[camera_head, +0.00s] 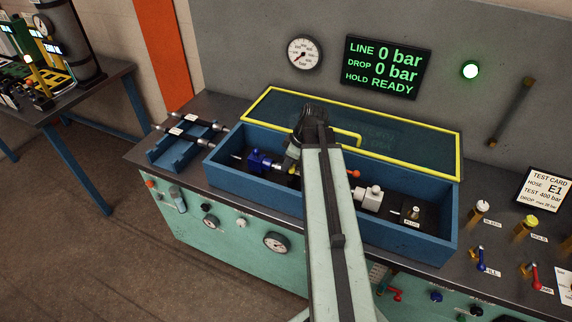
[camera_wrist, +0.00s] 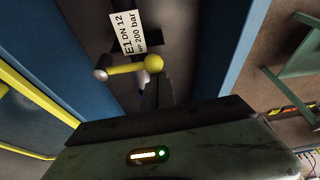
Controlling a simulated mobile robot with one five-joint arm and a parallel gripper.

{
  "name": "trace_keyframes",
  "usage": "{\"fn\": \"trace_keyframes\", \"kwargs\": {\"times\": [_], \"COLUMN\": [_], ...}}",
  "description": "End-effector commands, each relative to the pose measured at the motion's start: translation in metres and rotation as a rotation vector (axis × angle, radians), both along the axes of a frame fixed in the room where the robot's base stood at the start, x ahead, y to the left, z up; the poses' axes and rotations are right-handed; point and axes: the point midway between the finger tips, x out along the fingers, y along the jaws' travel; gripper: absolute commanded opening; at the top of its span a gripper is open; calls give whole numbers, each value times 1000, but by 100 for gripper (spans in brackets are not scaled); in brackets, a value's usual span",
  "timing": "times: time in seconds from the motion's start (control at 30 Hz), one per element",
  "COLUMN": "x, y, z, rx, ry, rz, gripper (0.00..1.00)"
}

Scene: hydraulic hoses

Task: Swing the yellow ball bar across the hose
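The yellow ball bar (camera_wrist: 127,68) shows in the wrist view, with a yellow ball (camera_wrist: 154,63) at its right end and a grey end at its left. A white tag (camera_wrist: 128,34) reading E1 DN 12 and 200 bar lies just above it, beside the dark hose area. My gripper (camera_wrist: 164,84) is a dark upright shape right below the ball; I cannot tell whether it touches it or how far its fingers are parted. In the head view my arm reaches over the blue trough (camera_head: 232,176) and hides much of the hose. A blue fitting (camera_head: 260,160) sits left of my gripper.
A yellow-framed clear guard (camera_head: 461,150) stands behind the trough. A red knob (camera_head: 354,173) and white fitting (camera_head: 371,198) are right of my arm. A blue rack (camera_head: 168,157) with two hoses stands left. The display (camera_head: 387,67) reads 0 bar and READY.

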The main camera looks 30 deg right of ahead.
Motion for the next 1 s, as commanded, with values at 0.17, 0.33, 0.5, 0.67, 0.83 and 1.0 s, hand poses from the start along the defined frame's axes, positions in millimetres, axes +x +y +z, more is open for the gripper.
{"fn": "trace_keyframes", "kwargs": {"times": [0.17,0.33,0.5,0.67,0.83,1.0], "x": [9,17,6,-2,-5,-5], "y": [12,24,14,6,3,3], "z": [5,29,69,97,104,101], "rx": [1,-1,1,0,1,1], "ry": [-1,-1,-1,-1,-1,-1], "rz": [3,0,-1,-1,0,0], "gripper": [0,0,0,0,0,0]}}
